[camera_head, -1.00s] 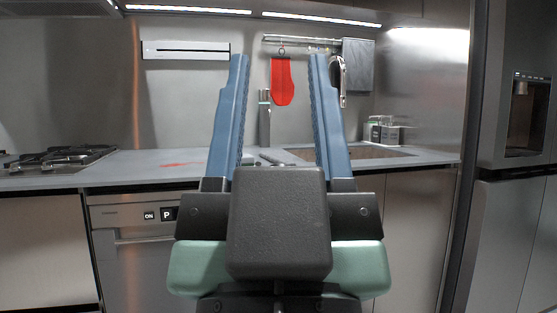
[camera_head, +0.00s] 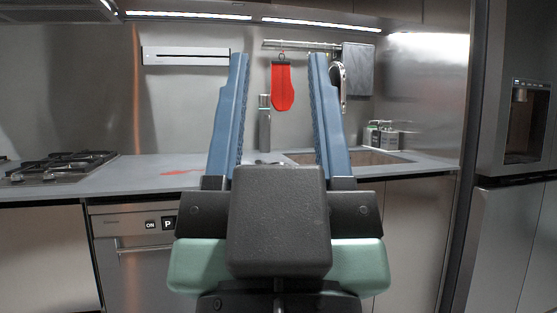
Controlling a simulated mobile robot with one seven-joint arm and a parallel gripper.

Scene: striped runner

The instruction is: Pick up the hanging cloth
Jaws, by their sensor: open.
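A dark grey cloth (camera_head: 358,70) hangs from the wall rail at the back, right of centre. A red hanging piece (camera_head: 282,87), like a mitt or cloth, hangs from a hook on the same rail. My gripper (camera_head: 279,60) is open and empty, its two blue fingers pointing away from me. In the picture the red piece appears between the fingertips, but it is far behind them. The grey cloth appears right of the right finger, also well beyond reach of the fingers.
A worktop (camera_head: 130,173) with a sink (camera_head: 370,158) runs below the rail. A hob (camera_head: 62,167) is at left, a tall dark bottle-like object (camera_head: 264,128) at the wall, and small containers (camera_head: 383,136) at right. A fridge (camera_head: 515,150) stands far right.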

